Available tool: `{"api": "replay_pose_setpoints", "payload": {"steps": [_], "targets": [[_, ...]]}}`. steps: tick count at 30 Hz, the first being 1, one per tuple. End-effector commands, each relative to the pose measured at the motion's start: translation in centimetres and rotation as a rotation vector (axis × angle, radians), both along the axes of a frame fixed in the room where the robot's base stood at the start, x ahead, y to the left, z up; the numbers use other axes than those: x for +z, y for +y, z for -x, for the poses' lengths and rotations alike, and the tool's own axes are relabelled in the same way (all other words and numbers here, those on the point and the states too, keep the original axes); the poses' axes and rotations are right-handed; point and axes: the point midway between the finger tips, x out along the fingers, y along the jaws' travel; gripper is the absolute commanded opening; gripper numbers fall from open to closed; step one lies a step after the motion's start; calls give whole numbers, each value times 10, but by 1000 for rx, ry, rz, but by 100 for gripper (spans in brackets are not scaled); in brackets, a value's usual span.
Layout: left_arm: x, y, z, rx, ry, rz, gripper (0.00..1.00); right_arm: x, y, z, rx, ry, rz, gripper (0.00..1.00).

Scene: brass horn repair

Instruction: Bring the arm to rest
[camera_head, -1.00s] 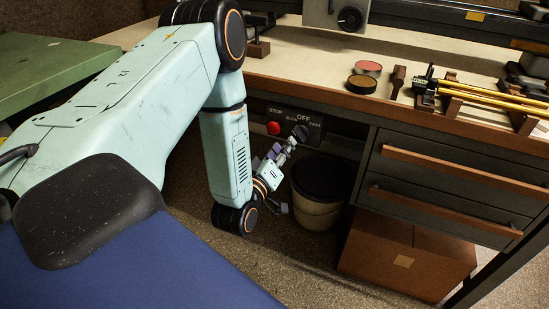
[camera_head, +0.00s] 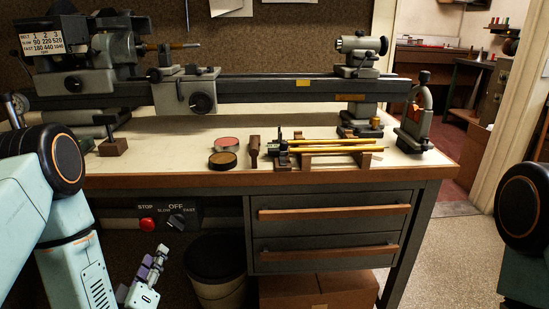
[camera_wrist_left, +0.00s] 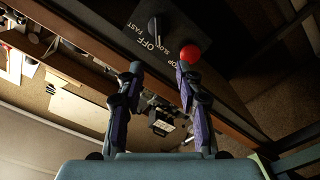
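My left gripper (camera_head: 161,250) is in front of and below the control panel (camera_head: 197,213) under the bench edge in the head view. The panel has a red stop button (camera_head: 147,224) and a dark rotary knob (camera_head: 178,221) below the word OFF. In the left wrist view my left gripper (camera_wrist_left: 159,69) has its two fingers apart with nothing between them. The red button (camera_wrist_left: 190,54) and knob (camera_wrist_left: 154,30) lie beyond the fingertips there. My right gripper is out of view; only part of my right arm shows at the right edge.
The workbench (camera_head: 330,178) carries a lathe (camera_head: 270,90), brass-coloured rods (camera_head: 335,146) and two round tins (camera_head: 223,160). Below are drawers (camera_head: 330,232), a dark-topped bin (camera_head: 215,262) and a cardboard box (camera_head: 320,288). Open floor (camera_head: 450,250) lies at the right.

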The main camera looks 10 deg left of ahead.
Motion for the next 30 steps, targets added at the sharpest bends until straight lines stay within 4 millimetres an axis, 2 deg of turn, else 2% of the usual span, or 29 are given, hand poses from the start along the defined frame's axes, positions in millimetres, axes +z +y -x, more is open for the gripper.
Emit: {"api": "replay_pose_setpoints", "payload": {"steps": [2, 4, 8, 11, 14, 16, 20, 21, 24, 27, 30], "targets": [[-11, -2, 0, -7, 54, -20, 36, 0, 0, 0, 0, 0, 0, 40], [-30, -4, 3, -20, 155, -43, 36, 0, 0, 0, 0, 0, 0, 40], [-80, -20, 24, -83, 428, -88, 36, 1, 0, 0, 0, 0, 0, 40], [-114, -40, 53, -166, 649, -125, 36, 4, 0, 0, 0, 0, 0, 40], [-142, -61, 92, -268, 870, -161, 36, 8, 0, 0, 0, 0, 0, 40], [-157, -76, 125, -350, 1026, -185, 36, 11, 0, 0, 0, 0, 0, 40], [-169, -99, 197, -512, 1307, -231, 36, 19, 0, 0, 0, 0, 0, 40], [-169, -104, 219, -559, 1384, -243, 36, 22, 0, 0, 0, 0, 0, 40], [-162, -112, 263, -648, 1533, -272, 36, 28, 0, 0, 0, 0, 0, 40], [-156, -115, 277, -683, 1570, -307, 36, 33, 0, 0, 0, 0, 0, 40], [-154, -117, 279, -697, 1573, -325, 36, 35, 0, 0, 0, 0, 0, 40]]}}
